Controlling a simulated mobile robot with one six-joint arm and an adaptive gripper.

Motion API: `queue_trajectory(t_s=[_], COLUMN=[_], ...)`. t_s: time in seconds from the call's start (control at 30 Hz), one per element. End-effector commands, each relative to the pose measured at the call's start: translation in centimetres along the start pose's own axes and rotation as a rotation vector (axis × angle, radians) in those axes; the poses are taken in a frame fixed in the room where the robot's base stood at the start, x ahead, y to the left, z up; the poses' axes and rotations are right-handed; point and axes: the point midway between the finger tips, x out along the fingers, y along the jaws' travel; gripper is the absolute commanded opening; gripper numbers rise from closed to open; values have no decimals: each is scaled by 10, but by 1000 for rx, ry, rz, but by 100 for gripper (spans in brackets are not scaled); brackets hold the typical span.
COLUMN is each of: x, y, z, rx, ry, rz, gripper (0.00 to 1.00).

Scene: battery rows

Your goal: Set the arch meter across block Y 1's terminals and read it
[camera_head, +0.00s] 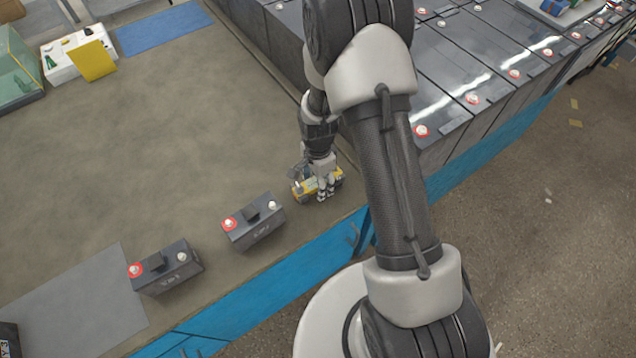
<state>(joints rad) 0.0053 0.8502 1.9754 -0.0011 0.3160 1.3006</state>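A yellow arch meter (303,188) with dark parts sits at the table's right front edge. My gripper (325,196) points down over it, with its fingers in front of the yellow body. Whether the fingers are closed on it I cannot tell. Two loose dark battery blocks stand to the left: a nearer-to-meter block (256,229) and a farther-left block (168,273). Each has a red-ringed terminal at left, a pale terminal at right and a dark raised piece between. Their labels are too small to read, so I cannot tell which is Y 1.
A grey mat (75,305) lies at lower left, with a dark box (8,340) at the picture edge. A glass tank (14,68), white tray (62,72), yellow card (91,61) and blue mat (163,29) lie far left. Battery rows (465,68) fill the right. The table's middle is clear.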

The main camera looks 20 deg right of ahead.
Motion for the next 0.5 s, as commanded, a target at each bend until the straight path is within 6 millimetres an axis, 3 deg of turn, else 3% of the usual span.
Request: queue_trajectory(t_s=[0.37,0.5], x=[2,2], y=[0,0], z=[0,0], rx=[0,0], ry=[0,0], rz=[0,0], gripper=[57,49])
